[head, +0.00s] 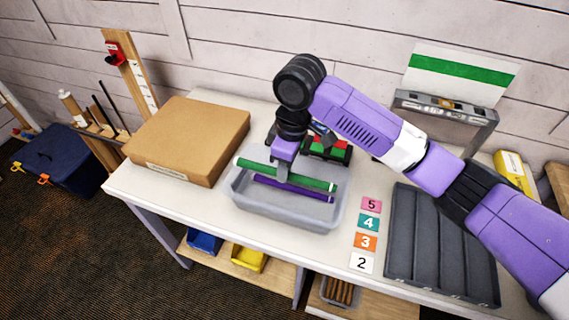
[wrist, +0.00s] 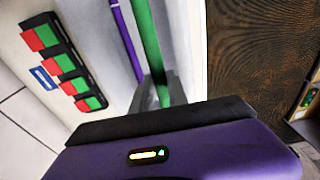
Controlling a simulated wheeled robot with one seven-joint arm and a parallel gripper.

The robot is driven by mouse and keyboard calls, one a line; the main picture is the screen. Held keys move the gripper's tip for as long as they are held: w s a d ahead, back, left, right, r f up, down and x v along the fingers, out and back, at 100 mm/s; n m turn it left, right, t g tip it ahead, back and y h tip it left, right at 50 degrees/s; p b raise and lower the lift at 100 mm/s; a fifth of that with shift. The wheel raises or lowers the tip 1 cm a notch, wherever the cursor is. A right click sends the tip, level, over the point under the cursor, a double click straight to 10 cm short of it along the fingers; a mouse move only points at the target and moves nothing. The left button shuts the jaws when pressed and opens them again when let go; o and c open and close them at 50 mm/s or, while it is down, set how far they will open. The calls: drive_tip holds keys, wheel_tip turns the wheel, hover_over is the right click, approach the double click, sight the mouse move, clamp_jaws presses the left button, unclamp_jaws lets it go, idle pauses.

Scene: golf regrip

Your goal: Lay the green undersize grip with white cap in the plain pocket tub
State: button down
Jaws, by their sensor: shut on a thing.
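The green grip (head: 310,182) has a pale end at its left and lies level across the opening of the grey tub (head: 285,216). My gripper (head: 283,171) points down over the tub and is shut on the green grip near its middle left. The green grip also shows in the wrist view (wrist: 148,40), running up from between the fingers. A purple grip (head: 295,190) is in the tub, just in front of the green one and roughly parallel to it; it shows in the wrist view too (wrist: 123,35). I cannot tell whether the green grip touches the tub.
A cardboard box (head: 190,138) stands left of the tub. Red and green blocks (head: 328,148) in a dark holder are behind it. Numbered cards (head: 366,241) and a dark slotted tray (head: 440,240) lie to the right. A levelled grey stand (head: 445,105) is at the back.

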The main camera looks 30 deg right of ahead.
wheel_tip(320, 180, down, 8)
drive_tip(key=b, duration=0.3)
drive_tip(key=shift+b, duration=0.4)
idle(0.3)
drive_tip(key=c, duration=1.2)
unclamp_jaws()
drive_tip(key=shift+r, duration=0.1)
drive_tip(key=shift+r+p, duration=2.5)
drive_tip(key=shift+r, duration=0.15)
drive_tip(key=shift+r+p, duration=0.4)
drive_tip(key=shift+r, duration=1.9)
